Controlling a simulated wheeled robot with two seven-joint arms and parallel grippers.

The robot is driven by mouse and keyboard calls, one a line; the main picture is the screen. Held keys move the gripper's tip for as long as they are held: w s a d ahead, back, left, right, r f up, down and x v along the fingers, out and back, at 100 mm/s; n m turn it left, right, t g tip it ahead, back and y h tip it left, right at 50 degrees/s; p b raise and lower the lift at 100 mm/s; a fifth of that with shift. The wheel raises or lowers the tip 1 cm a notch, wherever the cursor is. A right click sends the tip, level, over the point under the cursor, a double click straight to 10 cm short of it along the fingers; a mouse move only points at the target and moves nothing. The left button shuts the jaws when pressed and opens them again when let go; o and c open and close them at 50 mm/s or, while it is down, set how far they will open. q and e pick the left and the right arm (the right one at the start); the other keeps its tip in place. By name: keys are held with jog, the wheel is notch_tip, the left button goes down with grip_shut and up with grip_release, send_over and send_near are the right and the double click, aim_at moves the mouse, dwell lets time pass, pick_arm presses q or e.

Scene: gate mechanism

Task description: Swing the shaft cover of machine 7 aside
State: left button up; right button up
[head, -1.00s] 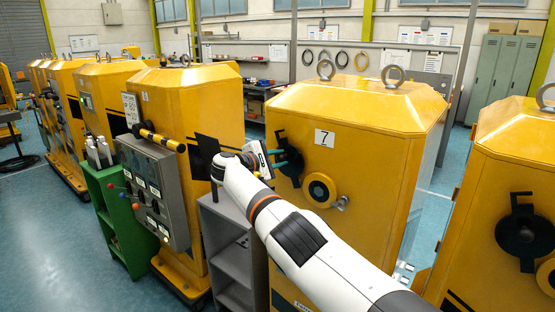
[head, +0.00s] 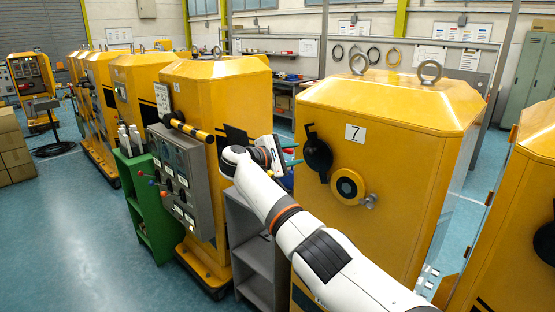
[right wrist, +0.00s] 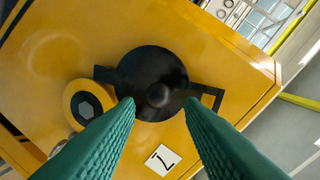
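Machine 7 (head: 405,125) is a yellow cabinet with a "7" label. On its front is a round black cover (head: 317,155) with a central knob and a bracket-like tab at its edge; the right wrist view shows it from close up (right wrist: 135,70). Beside it sits a yellow ring with a dark hexagonal centre (head: 348,186), also in the right wrist view (right wrist: 88,103); the cover does not lie over it. My right gripper (head: 292,155) has green fingers, open and empty, just left of the cover in the head view. In its wrist view the knob lies ahead between the fingertips (right wrist: 158,104). My left gripper is out of view.
A small metal knob (head: 370,201) sits beside the ring. Left of machine 7 are a grey shelf (head: 255,250), another yellow machine with a grey control panel (head: 180,175) and a green cabinet (head: 150,205). Another yellow machine (head: 525,200) stands close on the right.

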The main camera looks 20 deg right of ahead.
jog(key=b+v, duration=0.1)
jog(key=v, duration=0.5)
jog(key=shift+a+b, duration=0.25)
jog(key=shift+b, duration=0.05)
